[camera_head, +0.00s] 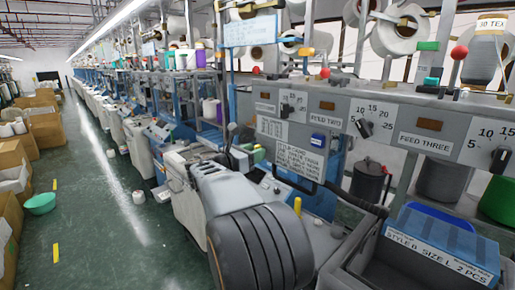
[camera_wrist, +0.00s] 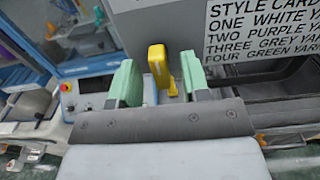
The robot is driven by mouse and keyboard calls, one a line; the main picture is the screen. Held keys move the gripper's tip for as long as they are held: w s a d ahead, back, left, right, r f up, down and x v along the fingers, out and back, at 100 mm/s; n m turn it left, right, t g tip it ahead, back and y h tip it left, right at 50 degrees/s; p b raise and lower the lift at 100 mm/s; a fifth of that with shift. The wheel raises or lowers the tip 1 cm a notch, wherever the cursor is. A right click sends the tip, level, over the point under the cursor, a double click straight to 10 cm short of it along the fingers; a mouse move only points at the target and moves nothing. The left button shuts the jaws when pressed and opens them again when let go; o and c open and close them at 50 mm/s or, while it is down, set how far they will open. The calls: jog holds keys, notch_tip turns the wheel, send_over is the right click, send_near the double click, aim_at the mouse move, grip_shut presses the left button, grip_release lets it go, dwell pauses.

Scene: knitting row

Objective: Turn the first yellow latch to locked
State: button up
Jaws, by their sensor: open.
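A yellow latch (camera_wrist: 158,65) stands upright in the middle of the wrist view, on or just in front of a grey panel. My gripper (camera_wrist: 161,75) is open, with one pale green finger on each side of the latch. Clear gaps show between the latch and both fingers, and nothing is held. The fingers partly hide the panel around the latch's foot.
A style card (camera_wrist: 262,30) is right of the latch; it also shows in the head view (camera_head: 299,160). Feed dials (camera_head: 365,128) line the grey panel above. A blue box (camera_head: 440,245) sits at lower right. The green floor aisle (camera_head: 110,220) is mostly clear.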

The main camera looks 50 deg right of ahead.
jog(key=shift+d, duration=0.95)
grip_shut()
